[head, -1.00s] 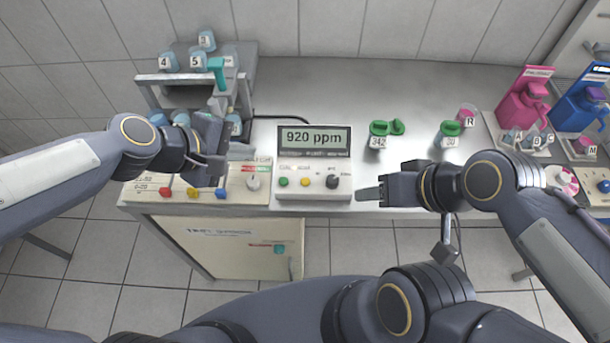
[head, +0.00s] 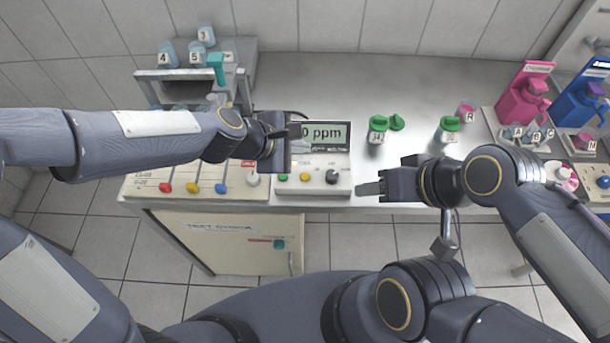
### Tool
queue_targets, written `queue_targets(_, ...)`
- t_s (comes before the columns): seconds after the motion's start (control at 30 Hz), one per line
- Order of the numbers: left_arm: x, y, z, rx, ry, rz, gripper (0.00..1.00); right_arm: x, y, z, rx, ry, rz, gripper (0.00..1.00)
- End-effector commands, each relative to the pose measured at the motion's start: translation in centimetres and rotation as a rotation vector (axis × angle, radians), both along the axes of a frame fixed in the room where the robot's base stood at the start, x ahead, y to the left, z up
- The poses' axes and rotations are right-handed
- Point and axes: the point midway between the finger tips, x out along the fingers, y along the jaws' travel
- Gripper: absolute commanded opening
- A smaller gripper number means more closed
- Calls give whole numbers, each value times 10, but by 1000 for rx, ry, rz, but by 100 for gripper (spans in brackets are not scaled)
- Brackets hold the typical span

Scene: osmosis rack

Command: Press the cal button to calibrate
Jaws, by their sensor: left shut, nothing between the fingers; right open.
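The meter (head: 340,160) stands at the front middle of the bench, its display partly hidden and reading "0 ppm" where visible. Its sloped front has a green button (head: 283,177), a yellow button (head: 305,177) and a dark knob (head: 331,176). The small labels are too blurred to tell which is cal. My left gripper (head: 300,146) is shut and empty, over the left part of the meter's display, above the green and yellow buttons in the picture. My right gripper (head: 370,188) is open and empty, just right of the meter's front corner.
Left of the meter is a panel with red (head: 165,187), yellow (head: 192,188) and blue (head: 221,188) knobs. Two green-capped jars (head: 378,130) (head: 448,130) stand to the right. A rack (head: 185,75) with numbered containers stands at back left. Pink (head: 522,98) and blue (head: 580,102) dispensers stand at far right.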

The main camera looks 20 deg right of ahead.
Motion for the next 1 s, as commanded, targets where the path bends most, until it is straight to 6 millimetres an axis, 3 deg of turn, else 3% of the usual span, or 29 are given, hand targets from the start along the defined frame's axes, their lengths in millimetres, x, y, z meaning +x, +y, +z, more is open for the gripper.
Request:
queue_targets(0.5, 0, 0, -73, 0, 0, 0, 0, 0, 0, -71, 0, 0, 0, 50)
queue_targets(1.0, 0, 0, -79, 0, -1, -1, 0, 0, 0, -76, 0, 0, 0, 50)
